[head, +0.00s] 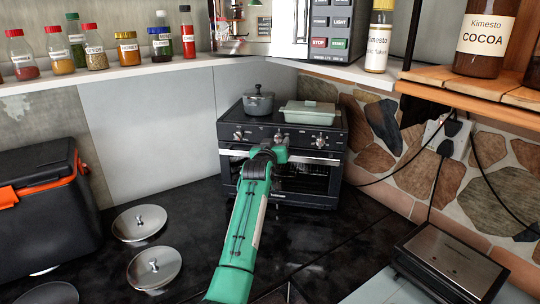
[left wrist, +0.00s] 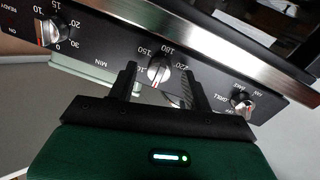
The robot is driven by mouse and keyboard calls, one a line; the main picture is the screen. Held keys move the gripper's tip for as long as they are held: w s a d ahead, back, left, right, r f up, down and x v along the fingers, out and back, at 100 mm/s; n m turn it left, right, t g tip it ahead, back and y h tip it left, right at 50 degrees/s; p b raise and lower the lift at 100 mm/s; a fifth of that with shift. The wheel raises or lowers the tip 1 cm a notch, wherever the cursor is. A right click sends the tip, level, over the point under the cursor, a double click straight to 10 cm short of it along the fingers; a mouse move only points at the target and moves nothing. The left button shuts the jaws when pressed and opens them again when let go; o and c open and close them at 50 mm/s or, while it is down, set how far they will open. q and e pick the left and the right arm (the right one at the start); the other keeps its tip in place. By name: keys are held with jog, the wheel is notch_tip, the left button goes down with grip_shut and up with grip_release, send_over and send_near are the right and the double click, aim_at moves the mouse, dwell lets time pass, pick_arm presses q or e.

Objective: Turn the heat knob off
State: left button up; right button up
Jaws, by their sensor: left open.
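The small black oven (head: 284,180) stands at the back of the dark counter. In the left wrist view, upside down, its heat knob (left wrist: 159,70) is a round metal knob with temperature numbers around it. My left gripper (head: 278,150) is in front of the oven's control strip. In the left wrist view its two black fingers are open, one on each side of the heat knob. I cannot tell whether they touch it. The knob's exact setting is hard to read.
A timer knob (left wrist: 47,32) and a function knob (left wrist: 243,101) flank the heat knob. A grey pot (head: 258,103) and a pale green dish (head: 309,112) sit on the oven. Metal lids (head: 154,268) lie at left, a black cooler (head: 45,210) beyond them. A flat appliance (head: 450,262) is at right.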

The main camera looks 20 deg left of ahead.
pick_arm(q)
jog(key=s+b, duration=0.3)
jog(key=s, duration=1)
jog(key=shift+d, duration=0.4)
jog(key=shift+f, duration=0.1)
